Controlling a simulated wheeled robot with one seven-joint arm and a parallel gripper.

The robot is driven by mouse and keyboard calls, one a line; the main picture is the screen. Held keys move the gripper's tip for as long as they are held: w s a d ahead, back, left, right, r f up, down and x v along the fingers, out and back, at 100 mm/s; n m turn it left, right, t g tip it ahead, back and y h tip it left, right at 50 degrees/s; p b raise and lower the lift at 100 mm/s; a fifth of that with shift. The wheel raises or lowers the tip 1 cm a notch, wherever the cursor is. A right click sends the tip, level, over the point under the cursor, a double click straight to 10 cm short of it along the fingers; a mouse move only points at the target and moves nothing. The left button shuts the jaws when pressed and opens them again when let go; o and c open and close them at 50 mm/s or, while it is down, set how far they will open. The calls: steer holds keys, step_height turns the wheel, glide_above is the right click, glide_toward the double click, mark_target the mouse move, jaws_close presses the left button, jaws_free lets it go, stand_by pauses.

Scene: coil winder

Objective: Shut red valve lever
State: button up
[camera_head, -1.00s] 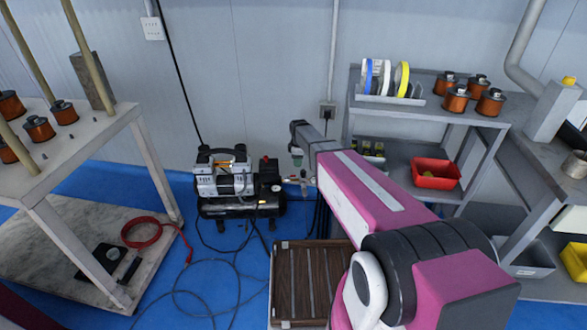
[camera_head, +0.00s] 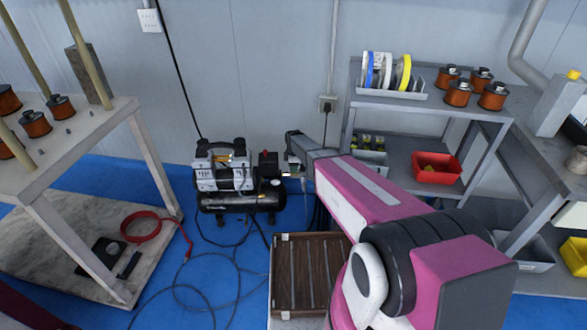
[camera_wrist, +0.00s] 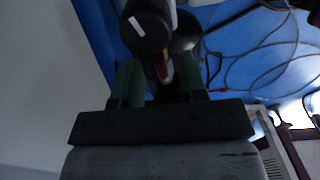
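The air compressor (camera_head: 238,198) stands on the blue floor by the wall, with a silver motor on a black tank. My gripper (camera_head: 289,172) is at the right end of the compressor, by its outlet fittings. In the wrist view my gripper (camera_wrist: 158,80) has its two green fingers spread apart. A small red piece, likely the red valve lever (camera_wrist: 161,68), shows between the fingers, just under a black cylinder (camera_wrist: 146,30). I cannot tell whether either finger touches it. In the head view my gripper hides the lever and most of the fittings.
A brown slatted crate (camera_head: 283,285) stands in front below my arm. A grey shelf (camera_head: 400,108) with spools and a red bin (camera_head: 437,168) is to the right. Hoses and cables (camera_head: 205,285) lie on the floor. A workbench (camera_head: 95,140) is at left.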

steer(key=shift+f, duration=0.25)
jaws_close()
steer(key=shift+s+m, duration=0.1)
steer(key=shift+m, duration=0.2)
steer(key=s+m, duration=0.1)
steer(key=m, duration=0.2)
steer(key=s+a+m, duration=0.1)
steer(key=m, duration=0.3)
steer(key=s+m, duration=0.1)
steer(key=m, duration=0.3)
steer(key=shift+a, duration=0.35)
steer(key=shift+m, duration=0.3)
